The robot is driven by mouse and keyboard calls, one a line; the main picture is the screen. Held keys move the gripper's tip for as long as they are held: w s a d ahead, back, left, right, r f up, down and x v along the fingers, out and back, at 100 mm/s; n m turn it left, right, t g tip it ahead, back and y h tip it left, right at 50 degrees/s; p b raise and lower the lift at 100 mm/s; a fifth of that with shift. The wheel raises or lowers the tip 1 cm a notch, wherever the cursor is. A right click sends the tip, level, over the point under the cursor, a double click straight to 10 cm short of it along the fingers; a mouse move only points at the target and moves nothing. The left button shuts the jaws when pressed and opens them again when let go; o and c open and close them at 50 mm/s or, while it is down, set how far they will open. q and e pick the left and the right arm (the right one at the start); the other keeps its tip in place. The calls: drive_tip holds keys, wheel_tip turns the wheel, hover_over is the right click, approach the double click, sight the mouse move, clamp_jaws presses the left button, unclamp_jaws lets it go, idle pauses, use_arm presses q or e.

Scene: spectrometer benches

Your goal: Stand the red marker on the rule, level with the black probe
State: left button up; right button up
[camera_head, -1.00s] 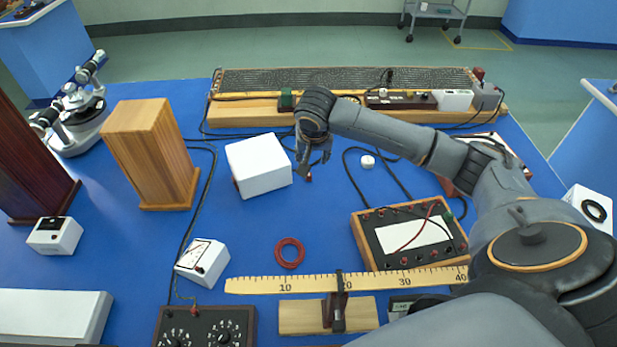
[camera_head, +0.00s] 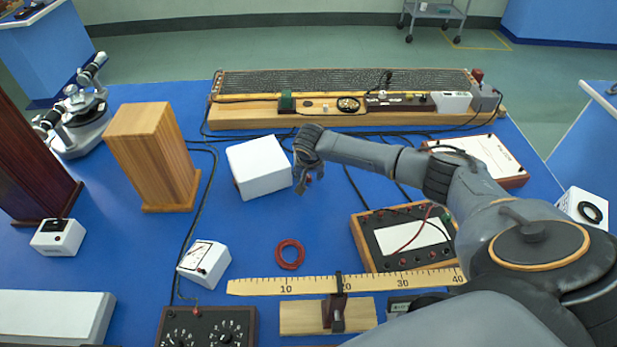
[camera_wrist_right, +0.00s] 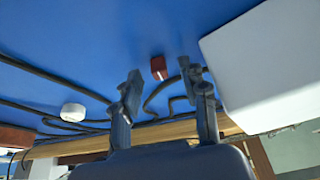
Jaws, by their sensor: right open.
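The small red marker (camera_head: 309,178) is on the blue bench, just right of the white box. It also shows in the right wrist view (camera_wrist_right: 158,67), between and just beyond the fingertips. My right gripper (camera_head: 302,184) is open and empty close beside it, fingers pointing down; it partly hides the marker in the head view. The yellow rule (camera_head: 255,287) lies at the front of the bench. The black probe (camera_head: 339,290) crosses the rule between the 10 and 30 marks, at a dark stand on a wooden block. My left gripper is not in view.
The white box (camera_head: 259,165) stands close to my right gripper. A red ring (camera_head: 290,254) lies between it and the rule. A white knob-like piece is near the cables in the wrist view (camera_wrist_right: 73,112). A wired panel (camera_head: 405,236) stands right of the ring.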

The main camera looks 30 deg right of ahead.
drive_tip(key=shift+w+f, duration=0.1)
drive_tip(key=shift+f, duration=0.2)
drive_tip(key=shift+r, duration=0.1)
clamp_jaws()
drive_tip(key=shift+d, duration=0.1)
